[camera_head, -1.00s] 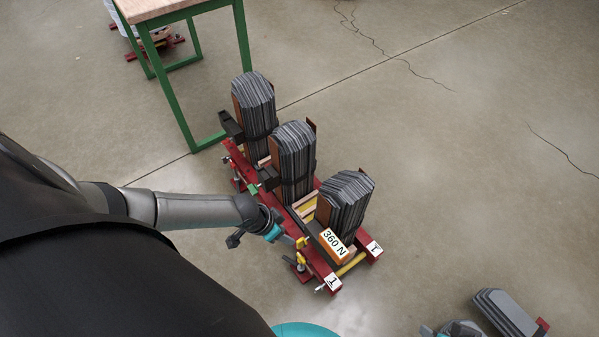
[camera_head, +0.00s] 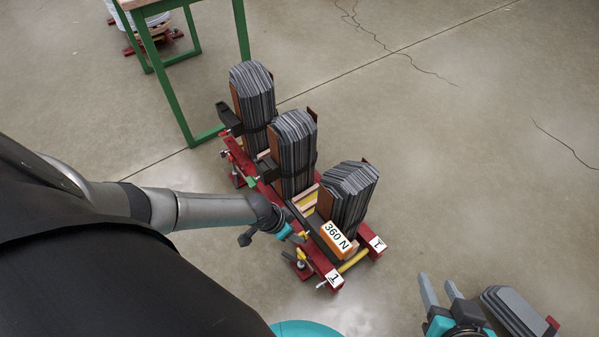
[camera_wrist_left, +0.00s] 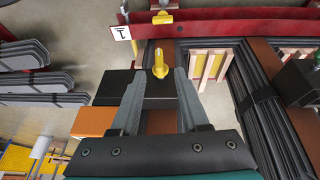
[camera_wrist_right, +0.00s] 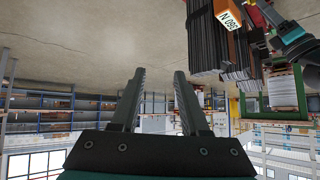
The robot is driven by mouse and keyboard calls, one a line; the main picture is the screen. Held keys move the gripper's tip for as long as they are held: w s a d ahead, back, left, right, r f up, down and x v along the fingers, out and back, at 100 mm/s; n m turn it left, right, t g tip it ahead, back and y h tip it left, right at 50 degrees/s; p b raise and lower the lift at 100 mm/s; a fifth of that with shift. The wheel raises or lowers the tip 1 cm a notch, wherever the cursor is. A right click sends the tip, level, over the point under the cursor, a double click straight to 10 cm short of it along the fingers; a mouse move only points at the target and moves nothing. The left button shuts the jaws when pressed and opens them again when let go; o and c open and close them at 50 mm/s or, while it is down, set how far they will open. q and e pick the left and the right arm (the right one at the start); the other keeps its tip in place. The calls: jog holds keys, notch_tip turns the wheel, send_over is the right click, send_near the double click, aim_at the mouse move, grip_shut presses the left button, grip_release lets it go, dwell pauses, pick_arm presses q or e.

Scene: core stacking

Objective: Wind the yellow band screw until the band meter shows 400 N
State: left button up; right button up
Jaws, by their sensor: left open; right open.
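The band meter (camera_head: 338,238), an orange block, reads 360 N and sits at the near end of the red rack (camera_head: 322,268), by the nearest stack of dark sheets (camera_head: 347,198). The yellow band screw (camera_wrist_left: 160,60) shows in the left wrist view just ahead of and between my fingertips; it appears as a small yellow spot in the head view (camera_head: 306,234). My left gripper (camera_head: 298,238) is open around or just short of the screw; I cannot tell if it touches. My right gripper (camera_head: 441,288) is open and empty, away from the rack at lower right.
Two more strapped stacks (camera_head: 293,150) stand farther along the rack. A green-legged table (camera_head: 178,100) is behind at upper left. A grey stack (camera_head: 512,310) lies by my right gripper. Another yellow clamp (camera_head: 301,256) sits on the rack's near side.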

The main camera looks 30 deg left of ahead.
pick_arm(q)
jog(key=shift+b+x, duration=0.95)
jog(key=shift+x, duration=0.4)
jog(key=shift+w+d+f+b, duration=0.1)
jog(key=shift+w+f+b, duration=0.05)
jog(key=shift+f+b, duration=0.45)
jog(key=shift+w+d+f+b, duration=0.1)
jog(key=shift+w+f+b, duration=0.1)
jog(key=shift+f+b, duration=0.2)
pick_arm(e)
jog(key=a+r+t+y, duration=0.3)
jog(key=a+t, duration=0.2)
jog(key=t, duration=0.1)
jog(key=shift+a+r+m+t, duration=0.15)
jog(key=shift+a+m+t, duration=0.15)
jog(key=shift+m+t, duration=0.1)
pick_arm(q)
grip_shut()
